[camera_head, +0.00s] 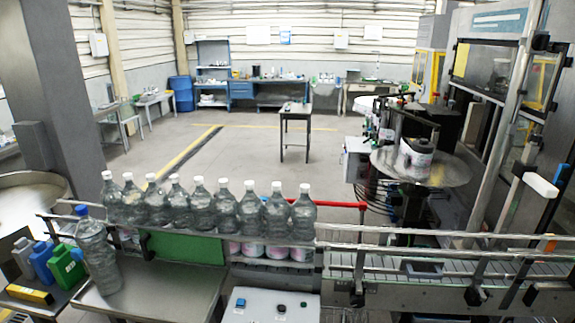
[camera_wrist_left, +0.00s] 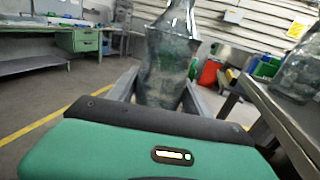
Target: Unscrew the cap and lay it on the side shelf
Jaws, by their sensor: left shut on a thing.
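In the left wrist view my left gripper (camera_wrist_left: 160,92) has its two fingers closed on the sides of a clear ribbed bottle (camera_wrist_left: 166,60). The bottle's top is cut off by the picture edge, so its cap is hidden. In the head view a clear bottle (camera_head: 97,258) with a blue cap (camera_head: 82,210) leans slightly over a grey steel shelf (camera_head: 175,290) at the lower left. No gripper shows in the head view, so I cannot tell if this is the held bottle. My right gripper is not in view.
Several white-capped bottles (camera_head: 210,207) stand in a row along the conveyor. Blue and green jugs (camera_head: 66,266) and a black-yellow box (camera_head: 28,293) crowd the lower left corner. A control box (camera_head: 270,305) stands at the bottom. The steel shelf's right part is clear.

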